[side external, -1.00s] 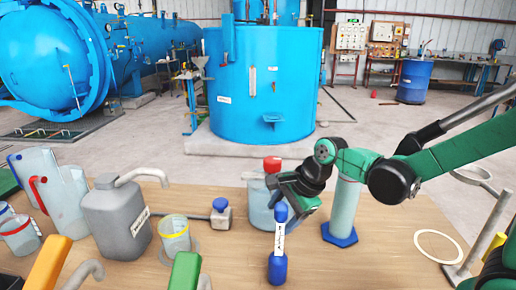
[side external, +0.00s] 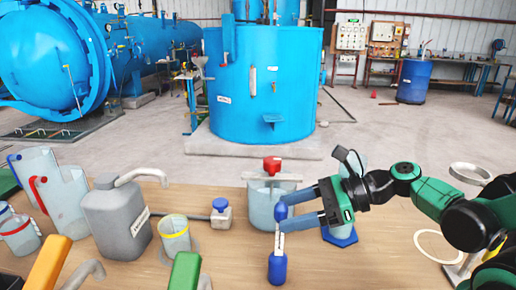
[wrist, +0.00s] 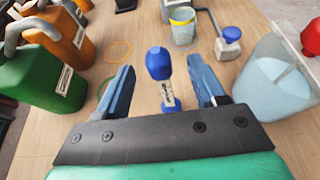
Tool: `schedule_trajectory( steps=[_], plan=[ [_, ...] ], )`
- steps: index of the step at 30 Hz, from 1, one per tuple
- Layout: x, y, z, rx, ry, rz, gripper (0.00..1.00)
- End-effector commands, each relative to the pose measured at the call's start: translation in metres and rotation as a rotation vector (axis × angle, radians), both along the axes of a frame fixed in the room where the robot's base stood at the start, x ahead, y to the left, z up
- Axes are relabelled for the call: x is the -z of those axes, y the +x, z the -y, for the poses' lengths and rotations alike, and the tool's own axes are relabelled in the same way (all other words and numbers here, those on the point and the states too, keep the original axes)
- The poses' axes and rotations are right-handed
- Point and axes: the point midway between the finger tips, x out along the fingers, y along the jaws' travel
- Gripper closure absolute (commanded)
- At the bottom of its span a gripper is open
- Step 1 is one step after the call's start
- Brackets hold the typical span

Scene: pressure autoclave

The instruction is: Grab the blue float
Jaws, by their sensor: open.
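The blue float (side external: 278,268) stands upright on the table, with a blue knob on top, a thin pale labelled stem and a blue lower bulb. In the wrist view the float (wrist: 159,64) shows between the two blue fingers. My gripper (side external: 289,209) is level with the float's upper part in the side view, its fingers pointing left. The jaws are open, with a gap on both sides of the float in the wrist view (wrist: 160,70). I cannot tell whether a finger touches it.
A clear jar with a red-knobbed lid (side external: 272,165) stands just behind the float. A grey jerrycan (side external: 115,218), a yellow-rimmed beaker (side external: 174,238) and a small blue-capped bottle (side external: 221,213) are to the left. Green (wrist: 40,75) and orange (wrist: 65,38) cans stand left in the wrist view.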

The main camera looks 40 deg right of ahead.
Motion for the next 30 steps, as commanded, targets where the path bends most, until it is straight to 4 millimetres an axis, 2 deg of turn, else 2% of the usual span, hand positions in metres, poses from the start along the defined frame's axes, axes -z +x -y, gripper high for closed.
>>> schedule_trajectory(
  steps=[9,20,26,27,30],
  plan=[
    [0.008,0.013,-0.014,-0.002,-0.002,0.000,0.37],
    [0.009,0.015,-0.015,0.001,-0.002,0.000,0.37],
    [0.009,0.015,-0.015,0.001,-0.002,0.000,0.94],
    [0.009,0.015,-0.015,0.001,-0.002,0.000,1.00],
    [0.009,0.015,-0.015,0.000,-0.002,0.001,1.00]
  ],
)
